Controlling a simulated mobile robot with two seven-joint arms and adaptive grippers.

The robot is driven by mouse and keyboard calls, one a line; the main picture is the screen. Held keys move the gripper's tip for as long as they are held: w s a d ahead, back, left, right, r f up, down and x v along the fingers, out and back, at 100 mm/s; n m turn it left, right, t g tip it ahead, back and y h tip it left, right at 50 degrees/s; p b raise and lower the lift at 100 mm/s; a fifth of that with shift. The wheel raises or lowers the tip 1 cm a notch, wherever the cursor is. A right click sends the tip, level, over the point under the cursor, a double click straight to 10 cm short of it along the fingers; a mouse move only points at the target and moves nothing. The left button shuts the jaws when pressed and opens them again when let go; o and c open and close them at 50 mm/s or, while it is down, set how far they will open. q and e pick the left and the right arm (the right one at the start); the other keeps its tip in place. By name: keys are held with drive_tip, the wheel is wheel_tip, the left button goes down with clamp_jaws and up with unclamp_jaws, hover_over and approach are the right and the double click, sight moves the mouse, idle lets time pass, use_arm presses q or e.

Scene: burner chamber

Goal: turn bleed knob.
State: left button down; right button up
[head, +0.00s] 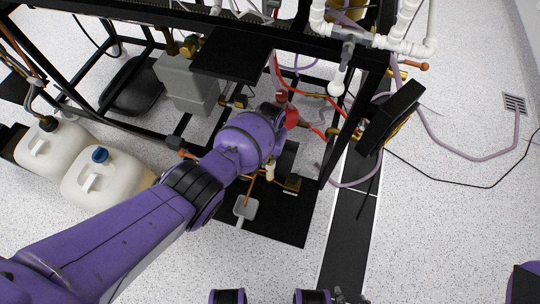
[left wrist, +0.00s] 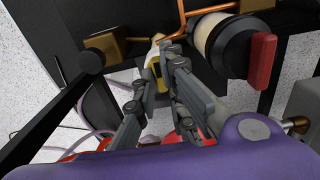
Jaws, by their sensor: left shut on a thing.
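My left gripper (left wrist: 162,62) reaches under the black frame. In the left wrist view its two fingers close around a small pale and yellow piece (left wrist: 156,68), which looks like the bleed knob. The fingers hide much of it, so its turn angle cannot be told. In the head view my purple left wrist covers most of the gripper and the knob. A dark piece at the bottom edge of the head view may be part of my right gripper (head: 342,297); its jaws do not show clearly.
A red handle (left wrist: 263,60) and a white-and-black cylinder (left wrist: 222,42) sit close right of the fingers. A brass block (left wrist: 106,46) is at left. White jugs (head: 102,180) stand left of my arm. A black panel (head: 391,115) stands at right.

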sight(270, 158)
use_arm(q)
drive_tip(key=c, duration=1.8)
unclamp_jaws()
wheel_tip(270, 158, up, 12)
drive_tip(key=shift+f, duration=0.1)
